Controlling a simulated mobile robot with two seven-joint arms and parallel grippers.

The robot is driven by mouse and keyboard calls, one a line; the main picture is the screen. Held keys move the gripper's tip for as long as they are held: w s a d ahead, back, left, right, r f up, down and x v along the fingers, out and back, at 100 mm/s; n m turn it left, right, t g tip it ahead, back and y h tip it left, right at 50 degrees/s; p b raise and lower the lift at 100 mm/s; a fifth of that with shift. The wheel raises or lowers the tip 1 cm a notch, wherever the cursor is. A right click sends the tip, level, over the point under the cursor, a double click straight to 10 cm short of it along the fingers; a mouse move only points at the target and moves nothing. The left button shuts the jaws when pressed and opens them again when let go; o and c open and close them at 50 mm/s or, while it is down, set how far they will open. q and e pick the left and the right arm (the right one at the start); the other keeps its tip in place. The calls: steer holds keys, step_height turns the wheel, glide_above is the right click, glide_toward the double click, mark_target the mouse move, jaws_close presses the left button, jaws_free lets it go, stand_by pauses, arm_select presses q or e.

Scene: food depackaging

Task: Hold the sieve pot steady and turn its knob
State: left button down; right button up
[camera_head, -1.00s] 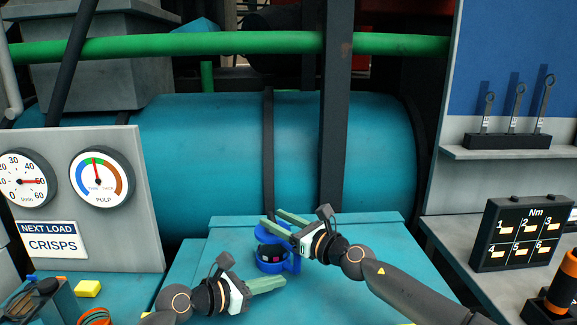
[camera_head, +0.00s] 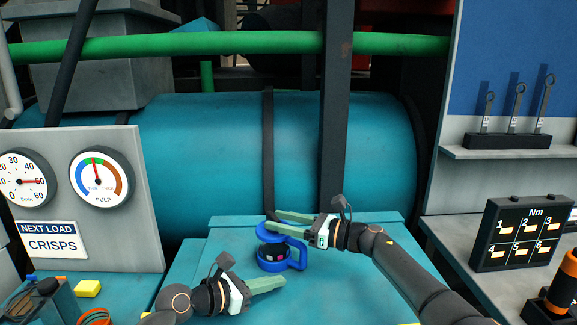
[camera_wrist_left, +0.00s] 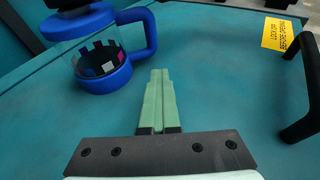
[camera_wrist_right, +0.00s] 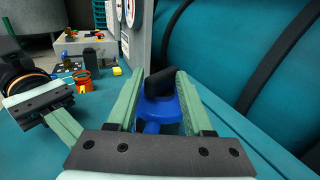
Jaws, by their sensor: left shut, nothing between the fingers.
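The sieve pot (camera_head: 272,265) is blue with a clear window and a side handle (camera_head: 300,259), and stands upright on the teal top. Dark, white and magenta pieces show through its window, also in the left wrist view (camera_wrist_left: 97,80). Its black knob (camera_wrist_right: 158,83) is on top of the blue lid. My right gripper (camera_head: 270,222) is open over the lid, with a finger on each side of the knob; I cannot tell whether they touch it. My left gripper (camera_head: 285,281) is shut and empty, low in front of the pot and apart from its handle.
A black bar handle (camera_wrist_left: 302,85) and a yellow label (camera_wrist_left: 279,34) are on the teal top. The teal drum (camera_head: 230,150) stands behind. A torque display (camera_head: 523,233) stands at right.

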steer(key=shift+s+r, duration=0.1)
steer(key=shift+r, duration=0.05)
steer(key=shift+s+d+n, duration=0.15)
steer(key=shift+s+d, duration=0.15)
steer(key=shift+d, duration=0.35)
steer(key=shift+s+d+n, duration=0.15)
steer(key=shift+s+d, duration=0.1)
steer(key=shift+d, duration=0.4)
steer(key=v, duration=0.9)
steer(key=w+a+r+m+t+h, duration=0.4)
steer(key=w+r+m+t+h, duration=0.1)
steer(key=w+m, duration=0.1)
steer(key=w+a+r+m+t+h, duration=0.4)
steer(key=w+m+t+h, duration=0.1)
steer(key=w+m+h, duration=0.1)
steer(key=shift+w+a+r+m+h, duration=0.35)
steer(key=shift+w+m, duration=0.25)
steer(key=shift+w, duration=0.6)
